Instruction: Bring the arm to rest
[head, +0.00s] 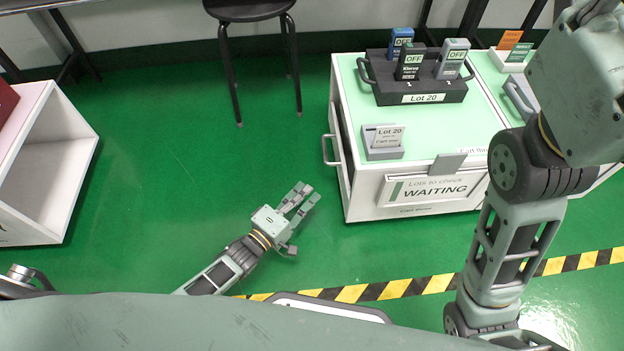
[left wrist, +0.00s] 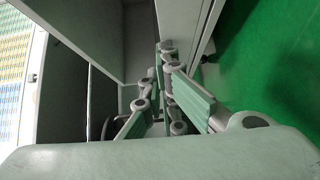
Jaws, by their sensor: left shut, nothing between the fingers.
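My left gripper (head: 305,196) reaches up and right from the lower middle of the head view, over the green floor. It is shut and empty, and touches nothing that I can see. Its fingers also show in the middle of the left wrist view (left wrist: 165,80), with pale panels behind them. My right arm (head: 515,235) stands bent at the right of the head view, in front of the cart's right side. The right gripper is not in the picture.
A white cart marked WAITING (head: 432,190) carries a dark tray (head: 420,92) with several testers reading OFF and a card holder (head: 383,142). A white shelf (head: 50,165) stands left, a black stool (head: 250,10) behind. Open green floor lies between. Striped tape (head: 400,289) crosses the front.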

